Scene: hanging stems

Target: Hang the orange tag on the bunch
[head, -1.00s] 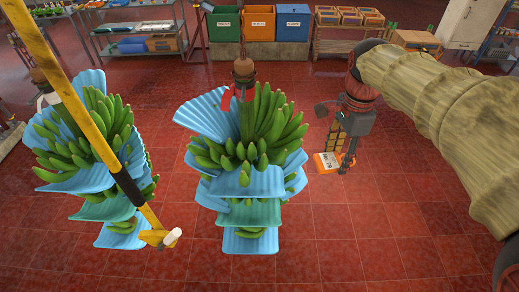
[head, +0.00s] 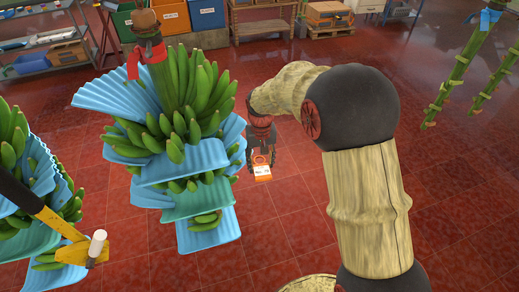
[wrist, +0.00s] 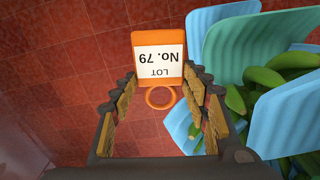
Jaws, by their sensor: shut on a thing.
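The orange tag (head: 262,175) has a white label reading "LOT No. 79", seen upside down in the wrist view (wrist: 159,57), and an orange ring. My gripper (head: 261,156) is shut on it, with the ring between the fingers (wrist: 161,105); the exact finger contact is hard to make out. The bunch (head: 185,100) of green bananas hangs at centre left in the head view, with blue sheets between its hands and a red ribbon on its stem (head: 146,24). My gripper and the tag are just right of the bunch, apart from it. Its sheets (wrist: 240,55) fill the wrist view's right side.
Another bunch (head: 20,150) with blue sheets is at the left edge, with a yellow pole (head: 62,225) in front. Bins (head: 205,14), shelves and crates stand at the back. Green stems (head: 460,75) hang at right. Red tiled floor (head: 300,235) is open below.

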